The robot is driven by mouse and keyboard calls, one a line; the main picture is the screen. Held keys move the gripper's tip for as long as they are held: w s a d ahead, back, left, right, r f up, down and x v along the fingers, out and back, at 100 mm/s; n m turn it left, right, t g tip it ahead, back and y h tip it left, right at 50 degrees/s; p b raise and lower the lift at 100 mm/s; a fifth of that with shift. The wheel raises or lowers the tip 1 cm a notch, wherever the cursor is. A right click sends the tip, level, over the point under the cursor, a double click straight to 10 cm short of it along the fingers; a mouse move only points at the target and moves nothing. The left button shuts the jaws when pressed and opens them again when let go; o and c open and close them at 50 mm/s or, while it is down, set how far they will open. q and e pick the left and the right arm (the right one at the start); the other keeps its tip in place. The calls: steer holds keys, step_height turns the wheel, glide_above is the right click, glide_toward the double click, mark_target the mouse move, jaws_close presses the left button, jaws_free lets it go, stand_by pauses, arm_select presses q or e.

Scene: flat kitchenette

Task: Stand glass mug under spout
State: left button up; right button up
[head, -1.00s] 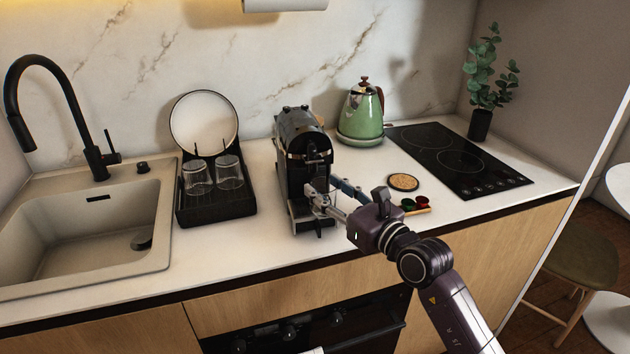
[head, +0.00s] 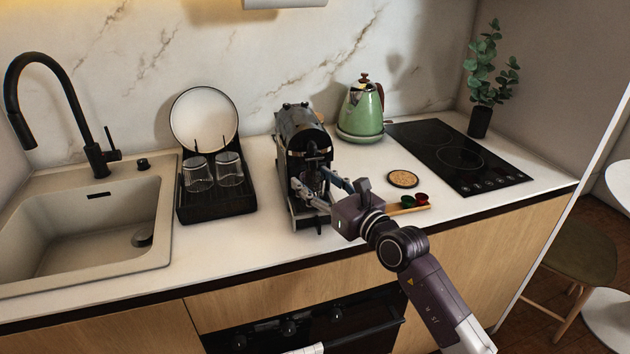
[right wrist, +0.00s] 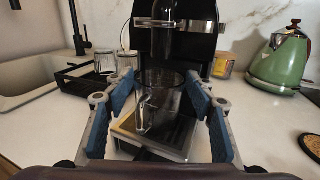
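The clear glass mug (right wrist: 160,100) is upright between the fingertips of my right gripper (right wrist: 162,88), its handle facing the wrist camera. In the head view, this gripper (head: 315,184) is at the front of the black coffee machine (head: 300,128). In the wrist view, the mug is in front of the machine's body, below its spout (right wrist: 162,22) and over the drip tray (right wrist: 178,138). I cannot tell whether its base touches the tray. My left gripper is not in view.
A black rack (head: 217,207) with two glasses and a plate stands left of the machine, beside the sink (head: 90,225). A green kettle (head: 362,110), a round cork mat (head: 403,179) and a small wooden holder with capsules (head: 410,207) are to the right.

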steer(key=shift+o, duration=0.5)
steer(key=shift+r, duration=0.1)
steer(key=shift+r, duration=0.2)
steer(key=b+v, duration=0.1)
steer(key=v, duration=1.1)
